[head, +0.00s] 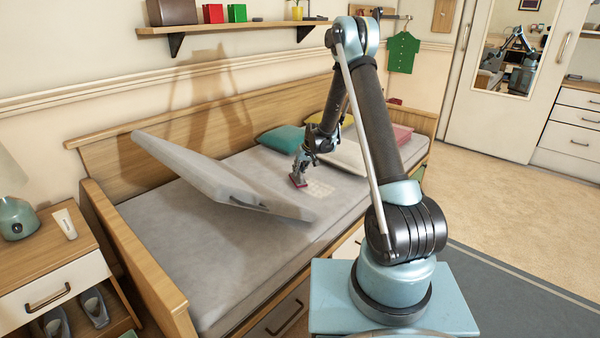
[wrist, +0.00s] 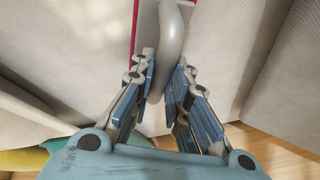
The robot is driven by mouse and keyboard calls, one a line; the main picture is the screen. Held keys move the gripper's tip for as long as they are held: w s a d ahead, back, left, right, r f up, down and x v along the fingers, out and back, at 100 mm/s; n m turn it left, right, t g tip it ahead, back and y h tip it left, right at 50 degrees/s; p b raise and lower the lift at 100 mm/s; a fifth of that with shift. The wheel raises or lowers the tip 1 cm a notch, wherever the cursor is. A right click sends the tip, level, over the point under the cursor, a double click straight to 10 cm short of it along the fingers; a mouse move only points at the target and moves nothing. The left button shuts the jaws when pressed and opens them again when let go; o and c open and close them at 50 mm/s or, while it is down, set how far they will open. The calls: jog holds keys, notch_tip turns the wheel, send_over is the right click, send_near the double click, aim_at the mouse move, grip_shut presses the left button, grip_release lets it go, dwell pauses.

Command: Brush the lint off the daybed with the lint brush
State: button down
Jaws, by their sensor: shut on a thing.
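My gripper (head: 302,160) is over the middle of the daybed and shut on the lint brush (head: 298,181). The brush has a grey handle and a red edge, and its head is at or just above the grey mattress; I cannot tell if it touches. In the wrist view, the brush's grey handle (wrist: 168,48) lies between the fingers of my gripper (wrist: 163,98). The daybed (head: 200,262) has a wooden frame and grey mattress. A pale speckled patch of lint (head: 320,188) lies just right of the brush.
A grey slab with a dark handle (head: 205,172) tilts over the left half of the mattress. A wall shelf (head: 225,27) hangs above. A nightstand (head: 50,275) stands at left.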

jog(key=shift+f, duration=0.85)
dwell(0.4)
jog(key=shift+s+d+r, duration=0.1)
jog(key=shift+s+d, duration=1)
jog(key=shift+d, duration=0.3)
jog(key=shift+s+d, duration=1.15)
jog(key=shift+d, duration=0.3)
jog(key=shift+s+d, duration=1.05)
jog(key=shift+d, duration=0.3)
jog(key=shift+s+d, duration=1.05)
jog(key=shift+d, duration=0.35)
jog(key=shift+s+d, duration=1.05)
jog(key=shift+d, duration=0.3)
jog(key=shift+w+d+f, duration=0.25)
jog(key=shift+w+d, duration=0.4)
jog(key=shift+w, duration=0.2)
jog(key=shift+w+a, duration=1.45)
jog(key=shift+a, duration=0.45)
jog(key=shift+w+a, duration=1.4)
jog(key=shift+a, duration=0.5)
jog(key=shift+w+a, duration=1.45)
jog(key=shift+a, duration=0.45)
